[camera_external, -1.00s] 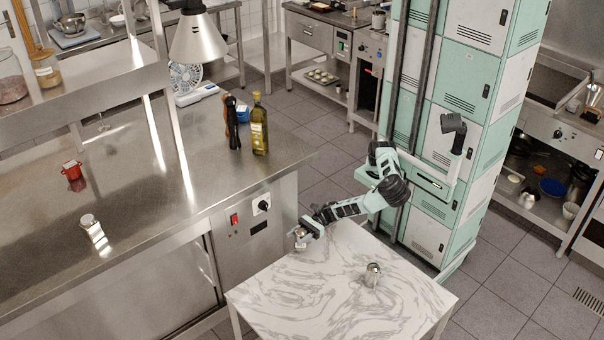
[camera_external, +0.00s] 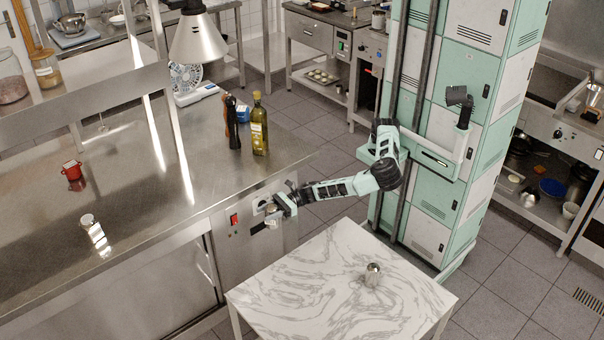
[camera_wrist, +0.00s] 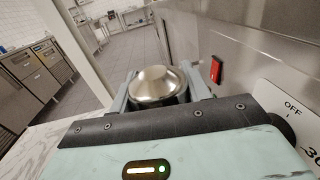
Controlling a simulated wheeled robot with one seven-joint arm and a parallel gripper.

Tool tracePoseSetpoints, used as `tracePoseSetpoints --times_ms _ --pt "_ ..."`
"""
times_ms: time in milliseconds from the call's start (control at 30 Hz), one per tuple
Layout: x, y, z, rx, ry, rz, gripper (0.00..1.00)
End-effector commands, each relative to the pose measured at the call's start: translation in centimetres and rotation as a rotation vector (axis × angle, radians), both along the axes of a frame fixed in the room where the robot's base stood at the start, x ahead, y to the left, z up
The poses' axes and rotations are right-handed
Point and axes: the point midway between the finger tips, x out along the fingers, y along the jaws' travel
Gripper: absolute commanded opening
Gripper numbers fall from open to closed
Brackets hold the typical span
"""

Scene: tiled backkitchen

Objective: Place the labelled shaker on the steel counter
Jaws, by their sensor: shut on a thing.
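My gripper (camera_external: 274,208) is shut on a small steel shaker (camera_external: 272,217). In the wrist view, the shaker's domed steel lid (camera_wrist: 152,84) sits between the two fingers; its label cannot be seen. The shaker is held in front of the steel counter's front panel, close to the red switch, past the left back edge of the marble table. The steel counter (camera_external: 140,165) fills the left. A similar steel shaker (camera_external: 373,275) stands upright on the marble table (camera_external: 310,290). Another steel-topped container with a pale side (camera_external: 94,234) stands on the counter.
The counter's front right top is bare.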

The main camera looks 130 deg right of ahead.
Motion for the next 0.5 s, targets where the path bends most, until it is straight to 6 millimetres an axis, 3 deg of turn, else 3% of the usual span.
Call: tracePoseSetpoints --times_ms 33,300,400,500 --pt "1.0 -0.4 3.1 -0.004 -0.003 -0.014 0.17" --pt "5.4 -4.1 12.8 -0.009 -0.002 -0.173 0.17" --pt "6.5 -6.4 15.9 -0.012 -0.001 -0.277 0.17" --pt "7.0 -9.0 17.8 -0.014 -0.001 -0.396 0.17"
